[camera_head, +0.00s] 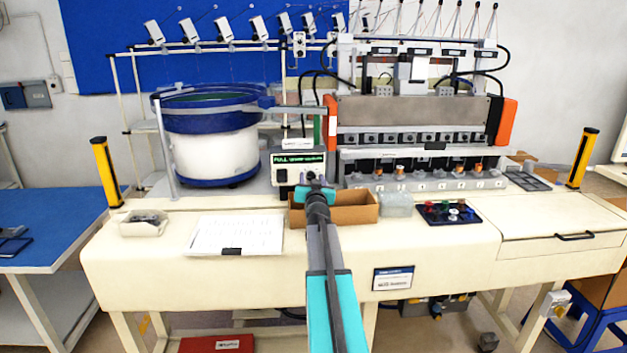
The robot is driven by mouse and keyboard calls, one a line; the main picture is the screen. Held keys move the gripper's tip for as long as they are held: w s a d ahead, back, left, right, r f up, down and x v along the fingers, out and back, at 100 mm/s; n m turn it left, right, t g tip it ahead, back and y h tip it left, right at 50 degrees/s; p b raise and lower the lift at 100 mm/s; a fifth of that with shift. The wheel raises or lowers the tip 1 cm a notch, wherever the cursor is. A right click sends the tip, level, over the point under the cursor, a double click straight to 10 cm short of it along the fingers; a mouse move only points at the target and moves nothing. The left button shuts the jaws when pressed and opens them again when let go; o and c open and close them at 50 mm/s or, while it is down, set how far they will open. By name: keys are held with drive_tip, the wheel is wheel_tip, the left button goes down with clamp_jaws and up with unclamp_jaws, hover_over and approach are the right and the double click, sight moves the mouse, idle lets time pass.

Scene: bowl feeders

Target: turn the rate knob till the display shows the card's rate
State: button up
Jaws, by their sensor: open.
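The feeder's control box (299,170) stands on the bench right of the bowl feeder. Its dark display (298,158) shows green text that seems to begin with "FULL"; the rest is too small to read. A small dark dial (283,176) shows at the left of the box's front. The rate knob cannot be made out for certain; my gripper covers part of the lower right front. My gripper (312,184) is open, just in front of the box; whether it touches anything cannot be told. A white sheet (237,233) lies on the bench at left, its print unreadable.
The blue-rimmed bowl feeder (212,140) stands behind left. A black button panel (447,213) is further right. Yellow posts (106,172) (582,158) flank the bench.

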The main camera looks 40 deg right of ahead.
drive_tip(key=shift+b+v, duration=0.5)
drive_tip(key=shift+v, duration=6.3)
drive_tip(key=shift+r, duration=0.1)
